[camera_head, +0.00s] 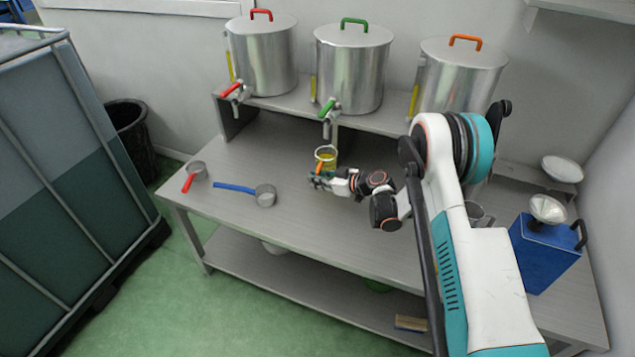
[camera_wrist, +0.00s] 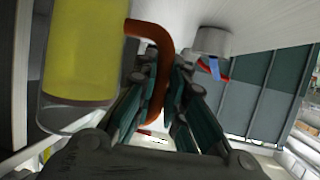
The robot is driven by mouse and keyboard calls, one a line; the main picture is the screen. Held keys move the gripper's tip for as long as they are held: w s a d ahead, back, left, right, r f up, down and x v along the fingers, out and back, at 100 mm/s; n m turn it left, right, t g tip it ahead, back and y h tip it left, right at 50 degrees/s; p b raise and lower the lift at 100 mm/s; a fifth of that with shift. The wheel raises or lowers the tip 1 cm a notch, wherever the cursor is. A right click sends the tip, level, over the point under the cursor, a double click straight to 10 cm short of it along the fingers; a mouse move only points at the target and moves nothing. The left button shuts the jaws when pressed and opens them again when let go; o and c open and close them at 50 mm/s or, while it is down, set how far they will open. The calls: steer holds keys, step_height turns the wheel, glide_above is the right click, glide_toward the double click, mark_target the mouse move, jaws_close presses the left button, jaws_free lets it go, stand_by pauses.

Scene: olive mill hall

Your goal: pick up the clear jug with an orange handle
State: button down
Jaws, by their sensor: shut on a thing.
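The clear jug (camera_head: 327,154) holds yellow liquid and stands upright near the front of the green-handled tap. Its orange handle (camera_head: 319,168) faces my gripper (camera_head: 318,179). In the wrist view the jug (camera_wrist: 85,50) fills the upper left, upside down in the picture, with its base cut off. There the orange handle (camera_wrist: 166,45) runs between the fingers of my gripper (camera_wrist: 163,85), which is shut on it. I cannot tell whether the jug's base touches the table.
Three steel vats with red (camera_head: 262,55), green (camera_head: 352,68) and orange (camera_head: 462,75) lids' handles stand on the raised shelf. A red-handled cup (camera_head: 197,170) and a blue-handled cup (camera_head: 265,195) lie left on the table (camera_head: 290,225). A blue can (camera_head: 543,252) stands right.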

mark_target(318, 169)
steer(key=shift+r+p, duration=1.3)
steer(key=shift+r, duration=2.4)
steer(key=shift+r, duration=0.1)
steer(key=shift+d, duration=0.1)
